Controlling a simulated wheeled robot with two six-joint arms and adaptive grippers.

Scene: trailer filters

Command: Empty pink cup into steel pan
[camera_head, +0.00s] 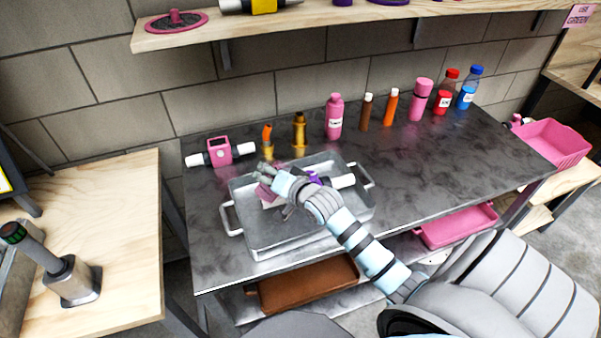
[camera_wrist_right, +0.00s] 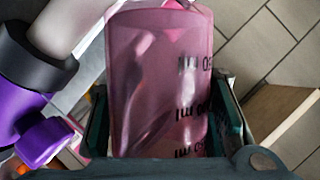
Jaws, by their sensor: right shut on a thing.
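The steel pan (camera_head: 268,238) is a shallow metal tray with a handle at each end, on the dark metal table. My right gripper (camera_head: 268,180) is over the back left part of the pan. It is shut on the pink cup (camera_head: 264,191), which the gripper mostly hides in the head view. In the right wrist view the pink cup (camera_wrist_right: 160,85) is see-through with dark ml marks, between both fingers. I cannot tell its exact tilt or whether anything is in it. A white and purple filter part (camera_head: 342,181) lies at the pan. My left gripper is not in view.
A pink and white filter unit (camera_head: 219,152) stands behind the pan to the left. Several bottles, such as a pink one (camera_head: 334,118), line the table's back edge. A pink crate (camera_head: 551,143) is at the right. A shelf (camera_head: 330,24) hangs above. The table's right half is mostly clear.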

